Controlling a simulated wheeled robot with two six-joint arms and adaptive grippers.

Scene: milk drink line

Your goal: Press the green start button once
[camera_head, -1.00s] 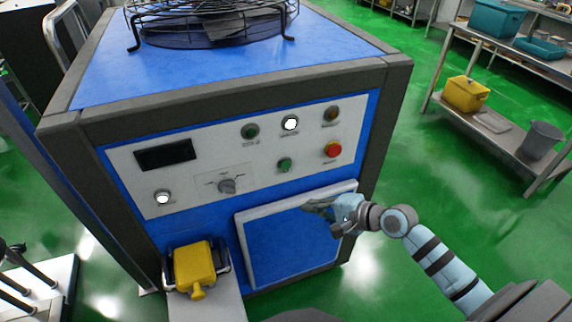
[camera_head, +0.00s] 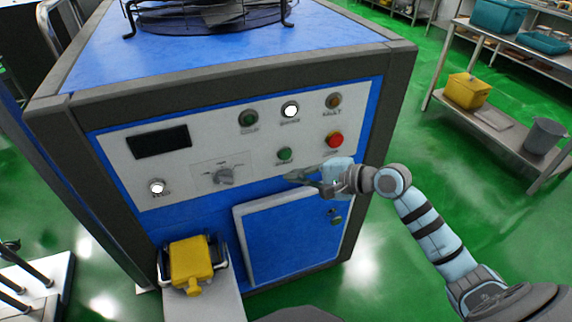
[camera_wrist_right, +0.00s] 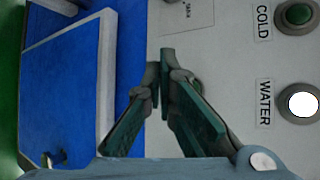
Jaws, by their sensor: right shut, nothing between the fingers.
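The green start button (camera_head: 284,154) is the lower green button on the white control panel (camera_head: 215,150) of the blue machine. My right gripper (camera_head: 287,178) is shut and empty. In the head view its fingertips are just below the green button, and I cannot tell how close they are to the panel. In the right wrist view the closed fingertips (camera_wrist_right: 167,52) are in front of the panel and hide most of the button. My left gripper is out of view.
A red button (camera_head: 335,139) is right of the green one. A green lamp (camera_head: 248,118), white lamp (camera_head: 290,110) and amber lamp (camera_head: 333,101) are above. A knob (camera_head: 224,176) is left. The blue door (camera_head: 290,235) is below, with a yellow item (camera_head: 190,262) beside it.

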